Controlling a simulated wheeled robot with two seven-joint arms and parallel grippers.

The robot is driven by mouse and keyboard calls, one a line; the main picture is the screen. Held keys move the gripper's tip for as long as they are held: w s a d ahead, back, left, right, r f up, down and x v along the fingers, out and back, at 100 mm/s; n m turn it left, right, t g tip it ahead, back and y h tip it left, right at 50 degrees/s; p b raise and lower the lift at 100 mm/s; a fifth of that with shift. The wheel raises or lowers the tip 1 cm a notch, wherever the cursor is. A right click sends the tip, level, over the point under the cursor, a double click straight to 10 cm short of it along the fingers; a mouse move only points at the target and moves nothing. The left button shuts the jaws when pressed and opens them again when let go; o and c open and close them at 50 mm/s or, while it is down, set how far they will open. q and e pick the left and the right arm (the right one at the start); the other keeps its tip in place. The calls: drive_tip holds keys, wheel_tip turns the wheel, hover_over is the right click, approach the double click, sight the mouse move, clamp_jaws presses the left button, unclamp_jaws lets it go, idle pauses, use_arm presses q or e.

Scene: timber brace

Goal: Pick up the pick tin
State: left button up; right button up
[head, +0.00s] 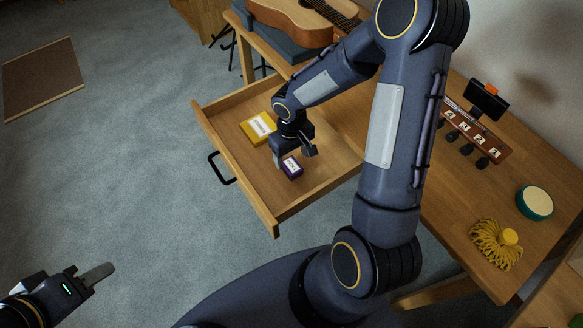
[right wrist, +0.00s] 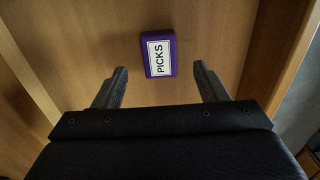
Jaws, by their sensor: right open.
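The pick tin (head: 291,167) is a small purple box with a white label. It lies in the open drawer (head: 216,124), near the drawer's middle. In the right wrist view the tin (right wrist: 159,54) reads "PICKS" and lies just beyond and between the fingertips, apart from them. My right gripper (head: 294,153) is over the drawer beside the tin, and it shows open and empty in the right wrist view (right wrist: 159,78). My left gripper (head: 92,274) is at the lower left, away from the drawer; its jaw gap is not clear.
A yellow box (head: 257,128) with a white label lies in the drawer behind the tin. A guitar (head: 300,20), a pegged board (head: 470,128), a teal round tin (head: 535,203) and a yellow coiled cord (head: 495,245) are on the table (head: 458,200). The drawer walls surround my right gripper.

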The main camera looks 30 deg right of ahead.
sight(293, 167)
drive_tip(key=f, duration=0.5)
drive_tip(key=shift+s, duration=0.25)
drive_tip(key=shift+r, duration=0.1)
drive_tip(key=c, duration=1.1)
drive_tip(key=shift+o, duration=0.2)
drive_tip(key=shift+r, duration=0.1)
